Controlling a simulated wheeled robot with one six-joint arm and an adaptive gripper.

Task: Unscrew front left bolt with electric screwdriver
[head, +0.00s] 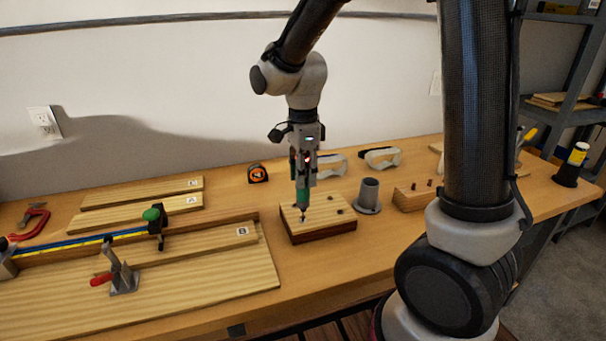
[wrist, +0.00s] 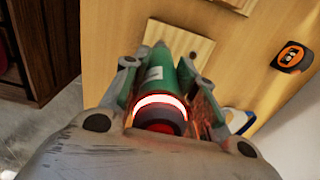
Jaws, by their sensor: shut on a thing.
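My gripper (head: 304,163) is shut on a green electric screwdriver (head: 302,192), held upright with its tip pointing down. The screwdriver's tip is over the left part of a small wooden block (head: 318,217), at or just above its top face; I cannot tell whether it touches a bolt. Two dark bolts (head: 335,204) show on the right part of the block. Any bolt right under the tip is hidden or too small to make out. In the wrist view the green screwdriver (wrist: 160,72) sits between the fingers with a red glowing ring, and it covers part of the block (wrist: 184,45).
A grey holder (head: 369,196) stands right of the block, with safety glasses (head: 380,157) behind it. A tape measure (head: 257,173) lies at the back. Boards and a clamp (head: 121,272) fill the left side. A wooden piece with dark pegs (head: 415,195) stands to the right.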

